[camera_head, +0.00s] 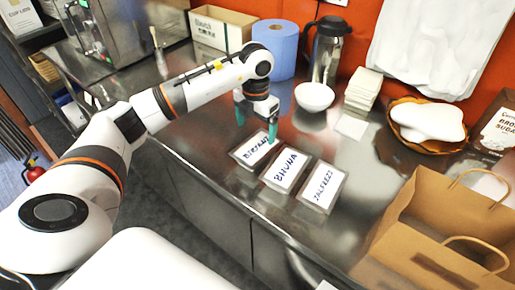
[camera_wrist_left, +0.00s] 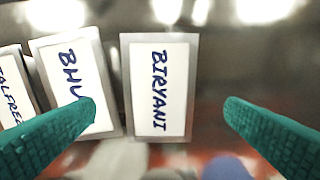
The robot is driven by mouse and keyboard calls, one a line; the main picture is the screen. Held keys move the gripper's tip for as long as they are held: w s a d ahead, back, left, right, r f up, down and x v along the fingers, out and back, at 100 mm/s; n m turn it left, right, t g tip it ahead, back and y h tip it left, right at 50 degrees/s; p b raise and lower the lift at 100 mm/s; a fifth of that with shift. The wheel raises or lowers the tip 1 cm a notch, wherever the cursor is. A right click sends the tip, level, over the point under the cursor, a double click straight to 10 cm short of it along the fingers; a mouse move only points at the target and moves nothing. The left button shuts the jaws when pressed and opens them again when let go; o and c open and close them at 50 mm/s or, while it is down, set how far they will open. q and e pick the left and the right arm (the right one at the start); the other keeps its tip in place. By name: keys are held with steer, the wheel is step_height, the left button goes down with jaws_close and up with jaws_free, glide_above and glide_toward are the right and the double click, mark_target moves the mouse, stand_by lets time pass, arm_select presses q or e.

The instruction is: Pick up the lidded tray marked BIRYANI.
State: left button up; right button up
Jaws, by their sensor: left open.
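The lidded tray marked BIRYANI (camera_head: 254,150) lies flat on the steel counter, leftmost in a row of three. In the left wrist view the BIRYANI tray (camera_wrist_left: 160,88) is near the middle, its white lid and silver rim in full view. My left gripper (camera_head: 256,116) is above the counter by the BIRYANI tray, open and empty. In the left wrist view its teal fingers (camera_wrist_left: 160,108) stand either side of the BIRYANI tray, the left one overlapping the BHUNA tray (camera_wrist_left: 73,84) in the picture. My right gripper is not in view.
The BHUNA tray (camera_head: 286,170) and the JALFREZI tray (camera_head: 321,187) lie close beside, to the right. A white bowl (camera_head: 314,96), a blue roll (camera_head: 274,48) and a steel flask (camera_head: 328,50) stand behind. A paper bag (camera_head: 400,235) stands at right. Counter left of BIRYANI is clear.

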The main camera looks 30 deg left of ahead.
mark_target(257, 146)
arm_select(q)
step_height(257, 146, down, 2)
steer(key=shift+w+f+p, duration=0.1)
steer(key=shift+f+p, duration=0.45)
steer(key=shift+f, duration=0.05)
step_height(257, 146, down, 4)
steer(key=shift+w+f+p, duration=0.1)
steer(key=shift+f+p, duration=0.05)
steer(key=shift+p, duration=0.45)
steer(key=shift+c, duration=0.5)
steer(key=c, duration=0.9)
